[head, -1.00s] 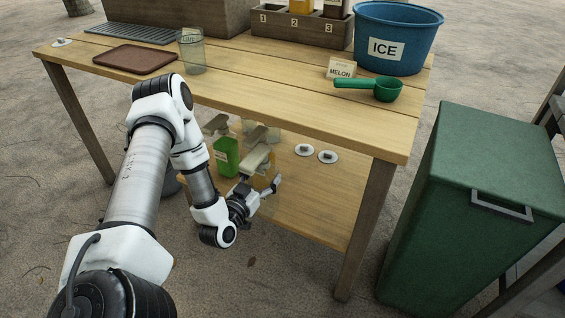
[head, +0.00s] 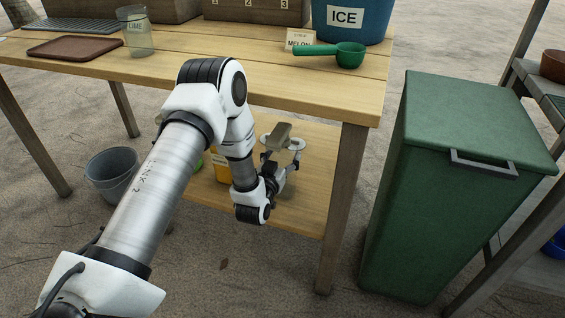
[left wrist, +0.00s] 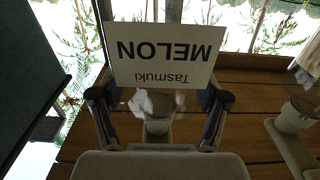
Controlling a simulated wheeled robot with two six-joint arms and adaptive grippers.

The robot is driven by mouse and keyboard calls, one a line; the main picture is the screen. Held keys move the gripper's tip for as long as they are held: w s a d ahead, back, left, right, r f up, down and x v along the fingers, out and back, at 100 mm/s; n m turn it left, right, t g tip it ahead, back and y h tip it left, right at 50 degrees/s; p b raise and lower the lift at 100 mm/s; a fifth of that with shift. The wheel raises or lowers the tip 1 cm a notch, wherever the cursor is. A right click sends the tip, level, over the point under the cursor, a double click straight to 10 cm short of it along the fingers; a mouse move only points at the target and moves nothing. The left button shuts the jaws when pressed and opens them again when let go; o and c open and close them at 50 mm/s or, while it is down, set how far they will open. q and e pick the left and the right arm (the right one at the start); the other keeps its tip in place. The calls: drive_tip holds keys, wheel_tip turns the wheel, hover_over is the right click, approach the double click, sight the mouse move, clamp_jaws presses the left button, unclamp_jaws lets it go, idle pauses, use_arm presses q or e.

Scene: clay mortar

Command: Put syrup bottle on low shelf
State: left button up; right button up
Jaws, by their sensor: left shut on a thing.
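My left gripper (head: 281,160) is under the tabletop, over the right part of the low shelf (head: 310,195). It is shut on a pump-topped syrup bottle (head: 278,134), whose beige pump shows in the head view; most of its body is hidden. In the left wrist view the bottle's white label (left wrist: 163,60) reads "Tasmuki MELON", upside down, between the fingers (left wrist: 158,115). My right gripper is not in view.
A yellow bottle (head: 221,168) stands on the shelf behind my arm, and a sliver of green shows beside it. Another pump top (left wrist: 296,115) is at the right in the left wrist view. The table leg (head: 342,205) and green bin (head: 455,190) stand to the right.

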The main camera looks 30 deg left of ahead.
use_arm(q)
drive_tip(key=shift+f, duration=0.2)
drive_tip(key=o, duration=1.6)
drive_tip(key=shift+r, duration=0.1)
